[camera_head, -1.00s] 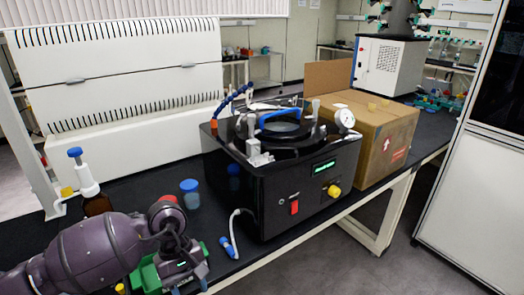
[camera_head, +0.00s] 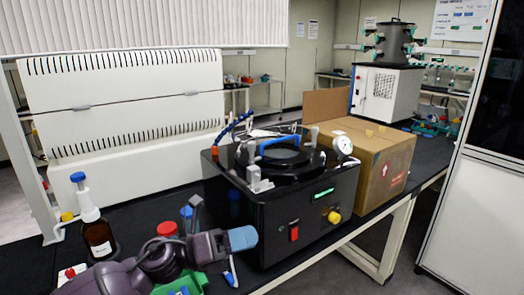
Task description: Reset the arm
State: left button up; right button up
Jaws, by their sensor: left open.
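My left arm comes in from the bottom left. My left gripper (camera_head: 220,220) is raised over the front of the black bench, just left of the freeze dryer. Its two fingers are spread, one pointing up and the light-blue-tipped one pointing right, with nothing between them. The black freeze dryer (camera_head: 283,232) stands on the bench with its green display lit. My arm and gripper partly hide a green item (camera_head: 190,284) and a blue-capped container (camera_head: 187,212) behind. My right gripper is not in view.
A brown bottle with a blue-topped dispenser (camera_head: 98,236) and a red cap (camera_head: 167,229) are close to my left arm. A cardboard box (camera_head: 375,165) stands right of the dryer. A white cabinet (camera_head: 460,210) is at the right, beyond open floor.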

pick_arm(q)
jog(key=w+a+f+n+t+y, duration=0.1)
jog(key=a+f+n+t+y, duration=0.55)
jog(key=n, duration=0.95)
jog(key=w+a+f+n+t+y, duration=0.1)
jog(key=a+f+n+t+y, duration=0.6)
jog(key=n, duration=0.8)
jog(key=s+a+f+n+g+y, duration=0.2)
jog(key=s+a+f+n, duration=0.3)
jog(key=s+f, duration=0.4)
jog(key=s+a+f+n+g+y, duration=0.3)
jog(key=s+a+f, duration=0.3)
jog(key=s+f, duration=0.4)
jog(key=s+n+g, duration=0.1)
jog(key=s, duration=0.2)
jog(key=shift+s+f+n+y, duration=0.15)
jog(key=shift+s+n+y, duration=0.1)
jog(key=shift+n+y, duration=0.15)
jog(key=shift+g, duration=0.25)
